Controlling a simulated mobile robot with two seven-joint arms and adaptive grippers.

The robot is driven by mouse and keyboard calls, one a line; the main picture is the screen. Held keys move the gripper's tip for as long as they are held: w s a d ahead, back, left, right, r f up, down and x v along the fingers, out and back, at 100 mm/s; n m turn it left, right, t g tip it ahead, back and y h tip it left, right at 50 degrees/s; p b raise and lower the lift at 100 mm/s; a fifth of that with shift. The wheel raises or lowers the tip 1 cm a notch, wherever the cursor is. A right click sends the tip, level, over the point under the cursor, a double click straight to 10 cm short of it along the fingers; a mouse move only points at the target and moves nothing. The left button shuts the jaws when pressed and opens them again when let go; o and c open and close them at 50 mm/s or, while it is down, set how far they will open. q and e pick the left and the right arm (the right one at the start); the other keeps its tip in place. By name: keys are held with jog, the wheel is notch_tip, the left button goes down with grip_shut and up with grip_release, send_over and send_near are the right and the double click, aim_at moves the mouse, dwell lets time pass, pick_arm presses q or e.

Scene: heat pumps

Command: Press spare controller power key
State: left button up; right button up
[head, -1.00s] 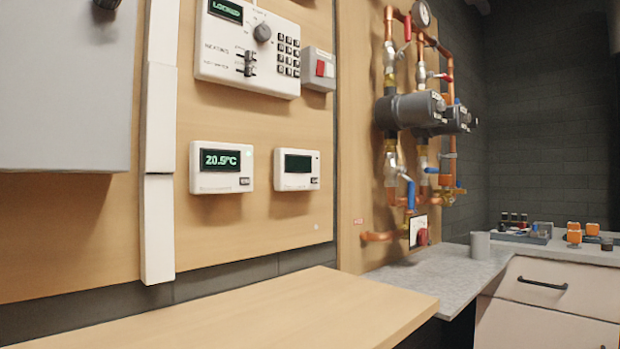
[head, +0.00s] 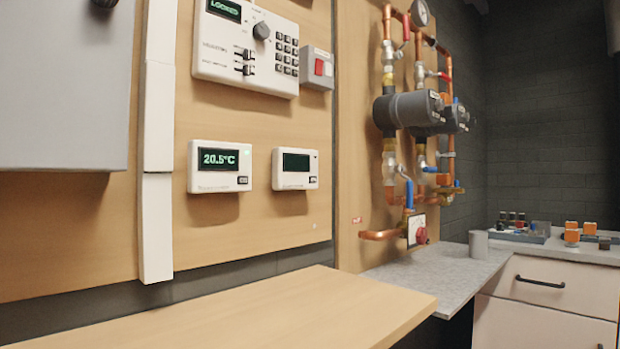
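Two small white wall controllers hang side by side on the wooden board in the head view. The left controller (head: 220,167) has a lit display reading 20.5°C and a small dark key at its lower right. No label naming either one as the spare is readable. Neither of my grippers is in view, and nothing covers the two controllers.
A larger white control panel (head: 247,45) reading LOCKED and a grey box with a red switch (head: 318,67) are above. A white vertical trunking (head: 157,140) stands left. A wooden worktop (head: 300,312) lies below, clear. Copper pipes and pumps (head: 407,110) stand right.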

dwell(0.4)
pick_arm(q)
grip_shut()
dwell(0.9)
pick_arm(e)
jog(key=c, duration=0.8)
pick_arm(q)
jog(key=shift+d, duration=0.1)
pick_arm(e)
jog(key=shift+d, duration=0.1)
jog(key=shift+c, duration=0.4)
